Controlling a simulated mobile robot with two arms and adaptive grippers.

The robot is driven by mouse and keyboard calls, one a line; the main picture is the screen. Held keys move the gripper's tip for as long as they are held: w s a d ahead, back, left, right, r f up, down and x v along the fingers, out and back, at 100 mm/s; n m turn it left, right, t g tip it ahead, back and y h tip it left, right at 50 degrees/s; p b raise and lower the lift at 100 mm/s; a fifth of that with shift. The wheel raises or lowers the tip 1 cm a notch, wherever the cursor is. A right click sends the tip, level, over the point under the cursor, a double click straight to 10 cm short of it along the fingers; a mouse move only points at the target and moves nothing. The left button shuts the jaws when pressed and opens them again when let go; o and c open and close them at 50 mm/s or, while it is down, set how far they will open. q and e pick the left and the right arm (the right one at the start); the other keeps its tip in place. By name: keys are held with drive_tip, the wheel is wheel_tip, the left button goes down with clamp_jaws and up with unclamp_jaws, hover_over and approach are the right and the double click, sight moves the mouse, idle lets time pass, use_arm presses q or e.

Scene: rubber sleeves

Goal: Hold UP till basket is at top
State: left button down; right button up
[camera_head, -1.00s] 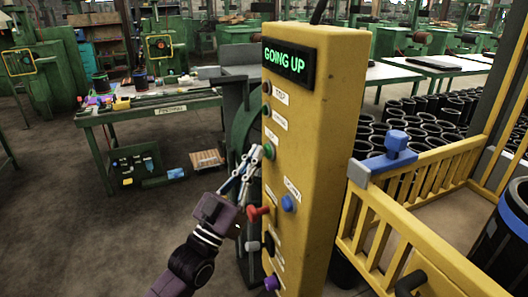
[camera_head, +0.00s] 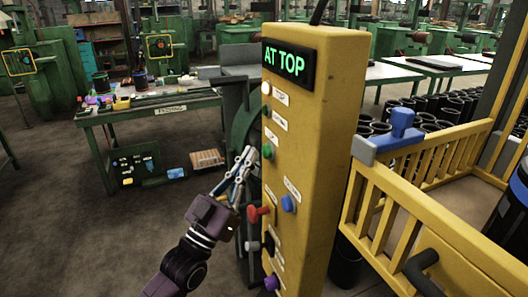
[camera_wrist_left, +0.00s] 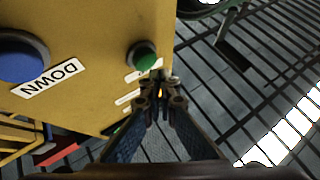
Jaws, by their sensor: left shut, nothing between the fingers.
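The yellow control box (camera_head: 318,150) stands in the middle of the head view. Its display (camera_head: 288,63) reads AT TOP in green, and the top lamp (camera_head: 266,88) glows white. The green button (camera_head: 267,151) is on its left face; it also shows in the left wrist view (camera_wrist_left: 142,56). A blue button (camera_wrist_left: 22,58) there is labelled DOWN. My left gripper (camera_head: 248,153) is shut and empty, its fingertips just left of the green button and apart from it. The yellow railed basket (camera_head: 405,205) is right of the box. My right gripper is not in view.
A red knob (camera_head: 258,213), a black switch (camera_head: 268,241) and a purple knob (camera_head: 271,282) sit lower on the box. A green workbench (camera_head: 150,112) stands behind on the left. Black sleeves (camera_head: 460,105) stand on the right. The floor at left is open.

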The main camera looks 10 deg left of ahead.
use_arm(q)
drive_tip(key=s+a, duration=0.1)
drive_tip(key=a, duration=0.1)
drive_tip(key=s+a, duration=0.1)
drive_tip(key=a, duration=0.1)
drive_tip(key=shift+s, duration=0.4)
